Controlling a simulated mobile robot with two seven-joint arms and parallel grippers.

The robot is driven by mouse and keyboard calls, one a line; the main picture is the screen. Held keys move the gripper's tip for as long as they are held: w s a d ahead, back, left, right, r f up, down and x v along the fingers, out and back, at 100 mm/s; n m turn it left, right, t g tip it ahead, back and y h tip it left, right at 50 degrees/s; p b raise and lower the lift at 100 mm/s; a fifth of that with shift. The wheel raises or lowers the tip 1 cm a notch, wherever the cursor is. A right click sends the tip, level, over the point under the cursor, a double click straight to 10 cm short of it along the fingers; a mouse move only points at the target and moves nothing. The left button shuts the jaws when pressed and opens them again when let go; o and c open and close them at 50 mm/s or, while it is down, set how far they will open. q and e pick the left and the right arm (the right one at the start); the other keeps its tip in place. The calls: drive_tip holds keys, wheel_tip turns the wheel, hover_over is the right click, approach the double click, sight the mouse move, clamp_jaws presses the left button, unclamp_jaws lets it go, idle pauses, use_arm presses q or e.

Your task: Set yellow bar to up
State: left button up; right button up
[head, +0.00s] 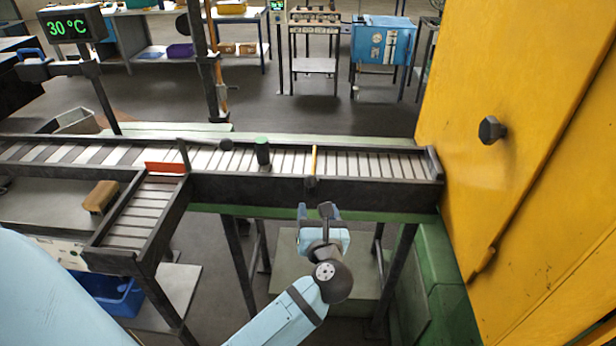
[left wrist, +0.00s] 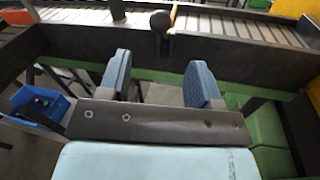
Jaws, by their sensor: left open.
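The yellow bar (head: 314,160) is a thin strip at the right part of the roller conveyor, running from the near rail toward the far side over the rollers. Whether it lies flat or is raised is hard to tell. A dark round knob (head: 311,182) sits at its near end, on the near rail. In the left wrist view the knob (left wrist: 160,21) and a short piece of the yellow bar (left wrist: 173,15) show at the top. My left gripper (head: 315,211) is open and empty, just in front of the rail and apart from the knob. My right gripper is not in view.
The roller conveyor (head: 370,190) has a dark side rail and ends at a big yellow panel (head: 540,130) on the right. A green-topped cylinder (head: 262,152) stands on the rollers. A red-orange plate (head: 165,168) is at the side branch. A display (head: 72,25) reads 30 °C.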

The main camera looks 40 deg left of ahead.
sight(310, 177)
use_arm(q)
drive_tip(key=p+x, duration=0.2)
drive_tip(key=x, duration=0.9)
drive_tip(key=shift+w+a, duration=0.1)
drive_tip(key=shift+a, duration=0.05)
drive_tip(key=shift+w+a+p, duration=0.35)
drive_tip(key=shift+w+a, duration=0.05)
drive_tip(key=shift+w, duration=0.1)
clamp_jaws()
drive_tip(key=shift+f, duration=0.1)
